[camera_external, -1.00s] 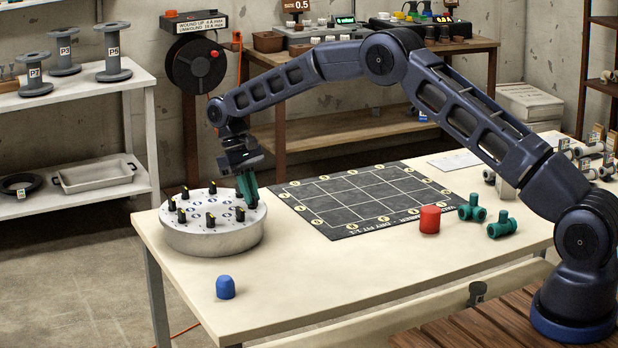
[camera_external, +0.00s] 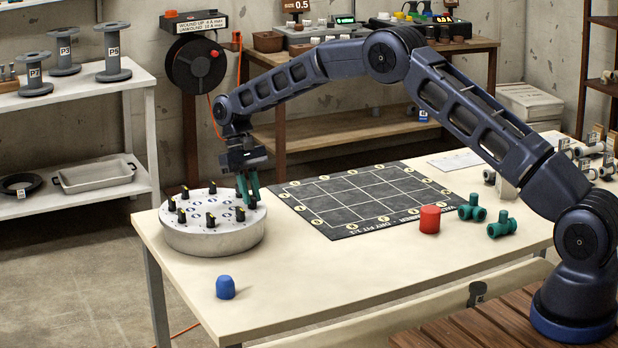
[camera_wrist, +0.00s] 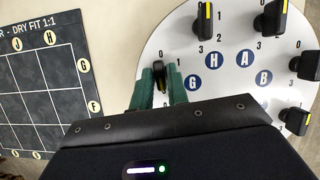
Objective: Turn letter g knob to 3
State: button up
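The round grey dial base (camera_external: 205,240) stands at the table's left end, with several black knobs on top. The letter g knob (camera_wrist: 159,72) is beside the blue G disc (camera_wrist: 193,82) in the wrist view. My gripper (camera_wrist: 161,88) points down over it, one green finger on each side, close against it; I take it as shut on the knob. My gripper also shows in the external view (camera_external: 248,200). A yellow mark shows at the knob's lower end in the wrist view; the number it points at is partly hidden by the fingers.
The H knob (camera_wrist: 204,20), A knob (camera_wrist: 270,18) and B knob (camera_wrist: 306,66) stand near my gripper. A dark grid mat (camera_external: 350,198) lies right of the dial base. A blue cap (camera_external: 225,288), a red cylinder (camera_external: 430,219) and green fittings (camera_external: 471,208) are on the table.

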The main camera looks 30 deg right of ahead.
jog(key=shift+o, duration=1.3)
jog(key=v, duration=1)
jog(key=shift+w+r, duration=0.2)
jog(key=shift+r, duration=0.15)
jog(key=shift+s+m+t, duration=0.7)
jog(key=shift+s+t, duration=1.5)
jog(key=shift+s, duration=0.15)
jog(key=shift+y, duration=0.3)
jog(key=f, duration=1)
jog(key=shift+d+f, duration=0.1)
jog(key=shift+d, duration=0.15)
